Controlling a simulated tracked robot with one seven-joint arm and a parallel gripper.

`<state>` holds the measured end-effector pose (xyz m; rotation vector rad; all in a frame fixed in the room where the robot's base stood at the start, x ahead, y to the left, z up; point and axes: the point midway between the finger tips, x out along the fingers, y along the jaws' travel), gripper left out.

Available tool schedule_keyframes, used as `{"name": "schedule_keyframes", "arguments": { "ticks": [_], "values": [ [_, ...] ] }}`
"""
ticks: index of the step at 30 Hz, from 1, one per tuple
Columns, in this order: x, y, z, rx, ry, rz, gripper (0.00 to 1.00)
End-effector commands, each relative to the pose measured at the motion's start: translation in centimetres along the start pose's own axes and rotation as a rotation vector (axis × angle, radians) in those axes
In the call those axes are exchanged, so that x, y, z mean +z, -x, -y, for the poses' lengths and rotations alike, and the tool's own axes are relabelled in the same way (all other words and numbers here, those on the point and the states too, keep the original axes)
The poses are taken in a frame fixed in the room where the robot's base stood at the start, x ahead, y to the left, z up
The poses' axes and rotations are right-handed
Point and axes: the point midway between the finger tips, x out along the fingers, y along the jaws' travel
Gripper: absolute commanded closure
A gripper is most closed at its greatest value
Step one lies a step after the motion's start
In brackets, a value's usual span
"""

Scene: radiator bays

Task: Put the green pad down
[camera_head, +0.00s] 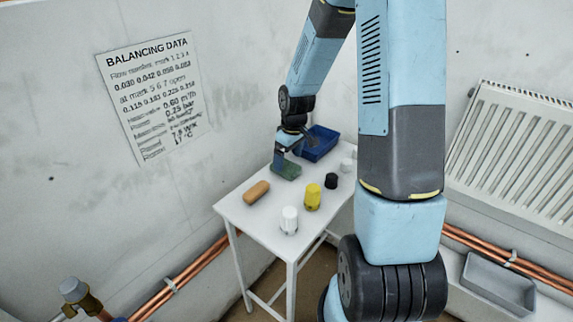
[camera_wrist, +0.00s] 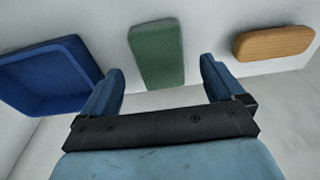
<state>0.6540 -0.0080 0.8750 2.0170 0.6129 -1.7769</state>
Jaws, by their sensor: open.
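The green pad (camera_head: 287,168) lies on the white table (camera_head: 240,212) near its back edge, directly by my gripper (camera_head: 291,150) in the head view. In the wrist view the green pad (camera_wrist: 157,56) shows beyond and between the two blue fingers of my gripper (camera_wrist: 163,82). The fingers are apart and not closed on the pad. Whether the pad touches a finger I cannot tell.
A blue tray (camera_head: 320,144) stands right of the pad and a tan sponge (camera_head: 256,192) left of it. A yellow cap (camera_head: 313,196), a white cap (camera_head: 289,220) and a black cap (camera_head: 331,181) stand nearer the front. Small white items (camera_head: 348,163) sit at the right.

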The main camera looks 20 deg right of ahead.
Motion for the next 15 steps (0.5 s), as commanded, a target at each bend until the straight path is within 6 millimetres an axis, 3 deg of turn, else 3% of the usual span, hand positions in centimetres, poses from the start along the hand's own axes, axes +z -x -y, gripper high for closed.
{"name": "schedule_keyframes", "arguments": {
  "ticks": [9, 15],
  "values": [
    [0.0, 5.3, -0.1, 0.003, -0.001, -0.002, 0.05],
    [0.0, 7.3, -0.1, 0.002, -0.002, -0.001, 0.05]
  ]
}}
